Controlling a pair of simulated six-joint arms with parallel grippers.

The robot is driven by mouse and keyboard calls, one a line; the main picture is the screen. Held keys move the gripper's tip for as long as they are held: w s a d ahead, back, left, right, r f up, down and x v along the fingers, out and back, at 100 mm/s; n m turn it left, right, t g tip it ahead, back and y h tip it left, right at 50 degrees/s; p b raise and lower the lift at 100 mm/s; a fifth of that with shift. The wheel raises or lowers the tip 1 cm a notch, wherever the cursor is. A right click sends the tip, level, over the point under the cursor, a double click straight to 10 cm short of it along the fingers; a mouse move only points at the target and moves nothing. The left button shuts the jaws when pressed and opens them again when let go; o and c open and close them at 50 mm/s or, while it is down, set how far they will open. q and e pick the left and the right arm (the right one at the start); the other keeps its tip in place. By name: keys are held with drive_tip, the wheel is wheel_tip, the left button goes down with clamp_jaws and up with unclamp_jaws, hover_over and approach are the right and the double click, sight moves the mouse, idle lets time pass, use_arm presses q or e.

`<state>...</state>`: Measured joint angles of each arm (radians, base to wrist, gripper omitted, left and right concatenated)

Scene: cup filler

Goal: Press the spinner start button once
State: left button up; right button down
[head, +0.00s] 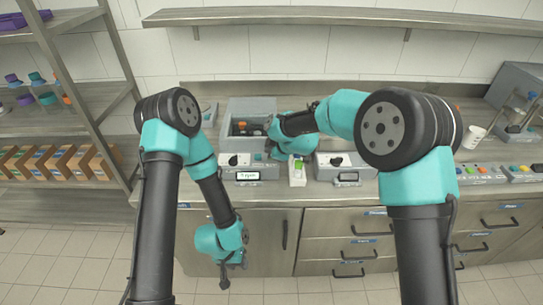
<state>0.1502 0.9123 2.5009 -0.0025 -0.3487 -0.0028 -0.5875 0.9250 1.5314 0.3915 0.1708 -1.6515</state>
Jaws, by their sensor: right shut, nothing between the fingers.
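I cannot make out which button is the start button. My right gripper (272,151) is shut and empty, low over the counter by the machine, partly hidden by its wrist. My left gripper (224,284) hangs down in front of the cabinets, apart from everything; its jaws are too small to read.
A second control unit with a knob and display (345,164) stands to the right. Further right are a white cup (471,137) and panels with coloured buttons (480,172). A rack with cardboard bins (55,160) stands at the left. A shelf (340,17) runs above.

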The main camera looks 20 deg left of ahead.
drive_tip(key=shift+s+d+f, duration=0.1)
drive_tip(key=shift+s+f, duration=0.05)
drive_tip(key=shift+f, duration=0.85)
idle(0.8)
drive_tip(key=shift+r, duration=0.9)
drive_tip(key=shift+r, duration=2.65)
